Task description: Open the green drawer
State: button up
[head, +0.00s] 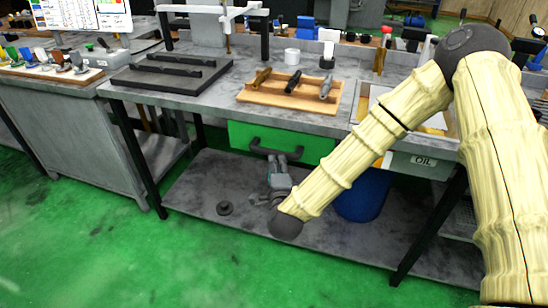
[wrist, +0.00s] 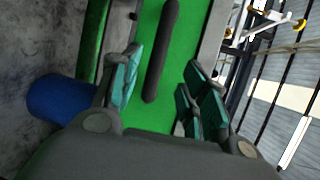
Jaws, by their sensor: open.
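The green drawer (head: 310,146) hangs under the workbench top in the head view, and its front looks shut. Its dark bar handle (head: 275,152) runs across the front. My gripper (head: 278,162) is just in front of and below the handle. In the wrist view the green drawer front (wrist: 183,70) fills the middle, with the dark handle (wrist: 160,55) lying lengthwise ahead of the fingers. My gripper (wrist: 160,95) is open there, with teal finger pads on either side of the handle's near end. Whether any pad touches the handle I cannot tell.
The workbench (head: 215,100) carries a wooden tool tray (head: 258,95) and black rails (head: 170,75). A drawer marked OIL (head: 423,163) is to the right, beside my arm. A blue bin (head: 363,195) stands on the lower shelf (head: 215,180). Green floor in front is clear.

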aim_at(274, 153)
jog(key=w, duration=0.3)
jog(key=w+f, duration=0.1)
jog(key=w, duration=0.2)
jog(key=w+a+f+p, duration=0.1)
jog(key=w, duration=0.3)
jog(key=shift+s, duration=0.1)
grip_shut()
